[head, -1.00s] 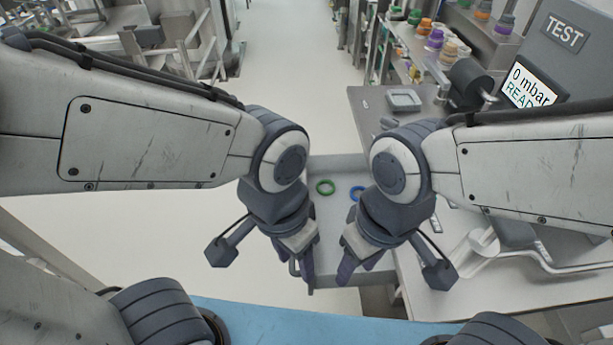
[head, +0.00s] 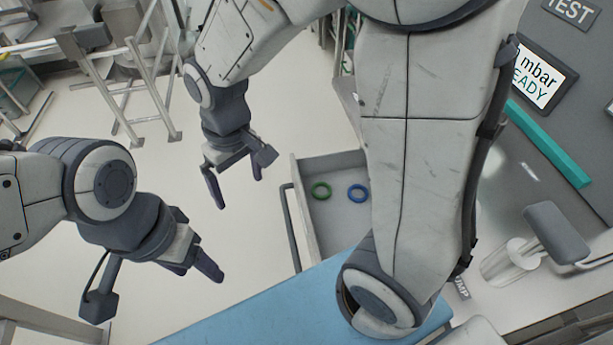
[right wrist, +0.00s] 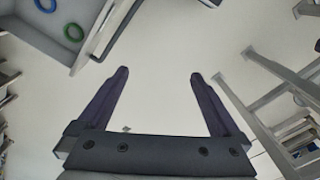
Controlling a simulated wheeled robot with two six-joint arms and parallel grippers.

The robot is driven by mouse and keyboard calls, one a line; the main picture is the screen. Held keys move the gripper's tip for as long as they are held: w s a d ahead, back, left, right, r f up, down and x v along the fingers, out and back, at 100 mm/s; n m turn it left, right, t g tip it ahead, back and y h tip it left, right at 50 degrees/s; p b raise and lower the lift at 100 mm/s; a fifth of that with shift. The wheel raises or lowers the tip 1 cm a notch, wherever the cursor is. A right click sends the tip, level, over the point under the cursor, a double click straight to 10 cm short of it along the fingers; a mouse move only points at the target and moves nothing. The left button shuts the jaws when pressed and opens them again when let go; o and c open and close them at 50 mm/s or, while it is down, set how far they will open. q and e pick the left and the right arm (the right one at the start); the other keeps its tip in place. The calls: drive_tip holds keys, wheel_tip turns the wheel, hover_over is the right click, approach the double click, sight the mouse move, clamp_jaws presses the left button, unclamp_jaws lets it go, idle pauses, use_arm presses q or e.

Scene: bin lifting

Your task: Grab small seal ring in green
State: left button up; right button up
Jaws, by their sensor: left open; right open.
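The small green seal ring (head: 321,199) lies flat in the open drawer (head: 333,161), left of a blue ring (head: 357,201). The green ring also shows in the right wrist view (right wrist: 65,33), at the upper left. My right gripper (head: 238,192) is open and empty, left of the drawer in the head view, over the floor. Its two spread fingers (right wrist: 159,74) have only floor between them in the right wrist view. My left gripper (head: 202,274) is open and empty at the lower left, well away from the ring. Nothing hides the green ring.
The drawer has raised walls and a handle bar (head: 291,228) on its left side. A blue surface (head: 270,310) lies along the bottom. A test device with a display (head: 538,78) stands at the right. My right arm covers part of the counter. Open floor lies left of the drawer.

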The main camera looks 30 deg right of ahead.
drive_tip(key=w+d+f+m, duration=0.3)
drive_tip(key=w+d+f, duration=0.45)
drive_tip(key=w, duration=0.25)
drive_tip(key=m+b, duration=0.1)
drive_tip(key=m, duration=0.3)
hover_over(321, 192)
drive_tip(key=shift+h, duration=0.3)
drive_tip(key=f, duration=2.4)
drive_tip(key=shift+w+d+f, duration=0.15)
drive_tip(key=shift+w+d, duration=0.05)
drive_tip(key=shift+w, duration=0.1)
drive_tip(key=shift+s+a+f+p, duration=0.1)
drive_tip(key=shift+s+f+p, duration=0.05)
drive_tip(key=shift+f, duration=1.4)
drive_tip(key=shift+s+f+p, duration=0.15)
drive_tip(key=shift+f, duration=1.35)
drive_tip(key=c, duration=1.2)
